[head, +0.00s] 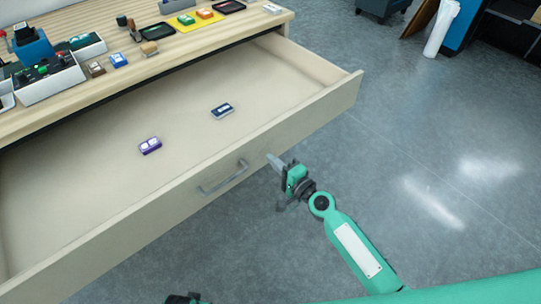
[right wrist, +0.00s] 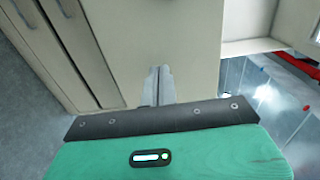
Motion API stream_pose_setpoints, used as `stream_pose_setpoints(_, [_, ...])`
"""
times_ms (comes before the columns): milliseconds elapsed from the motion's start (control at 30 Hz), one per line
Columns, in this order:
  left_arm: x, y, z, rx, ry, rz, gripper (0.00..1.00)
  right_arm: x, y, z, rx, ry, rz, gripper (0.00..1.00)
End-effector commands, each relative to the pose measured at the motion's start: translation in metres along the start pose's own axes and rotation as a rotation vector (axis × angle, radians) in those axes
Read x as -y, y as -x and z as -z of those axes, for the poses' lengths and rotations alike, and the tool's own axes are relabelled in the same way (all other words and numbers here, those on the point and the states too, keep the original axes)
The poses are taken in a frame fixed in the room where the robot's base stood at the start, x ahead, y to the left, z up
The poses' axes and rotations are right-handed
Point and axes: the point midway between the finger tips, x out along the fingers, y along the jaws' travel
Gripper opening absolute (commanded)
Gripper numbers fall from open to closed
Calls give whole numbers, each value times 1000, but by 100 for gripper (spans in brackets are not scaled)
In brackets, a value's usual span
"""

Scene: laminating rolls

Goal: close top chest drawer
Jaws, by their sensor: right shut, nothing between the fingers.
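The top chest drawer (head: 145,205) is pulled far out, with its pale wooden front toward me and a grey bar handle (head: 224,177) on it. Two small items lie inside, a purple one (head: 150,146) and a dark blue one (head: 222,110). My right gripper (head: 273,160) is shut and empty, its fingertips at the drawer front just right of the handle; I cannot tell if they touch. In the right wrist view its fingers (right wrist: 160,84) point at a pale panel (right wrist: 155,35). A dark bit at the bottom edge of the head view may be my left gripper; its jaws are not visible.
Grey floor (head: 440,130) is open to the right. A white roll (head: 441,28) stands at the back right.

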Motion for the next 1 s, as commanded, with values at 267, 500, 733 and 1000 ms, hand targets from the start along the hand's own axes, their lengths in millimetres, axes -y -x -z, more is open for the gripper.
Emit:
stream_pose_setpoints(267, [1, -5, -4, 2, -1, 1, 74, 0, -18, 0, 0, 1, -1, 0])
stream_pose_setpoints(500, [0, -6, -4, 2, -1, 1, 74, -1, -18, 0, 0, 1, -1, 0])
stream_pose_setpoints(733, [0, -6, -4, 6, -1, 1, 74, -1, -24, 0, -1, -1, 0, 0])
stream_pose_setpoints(1000, [-2, 18, 10, -5, 4, -4, 74, 0, -64, 0, 0, 1, 4, 0])
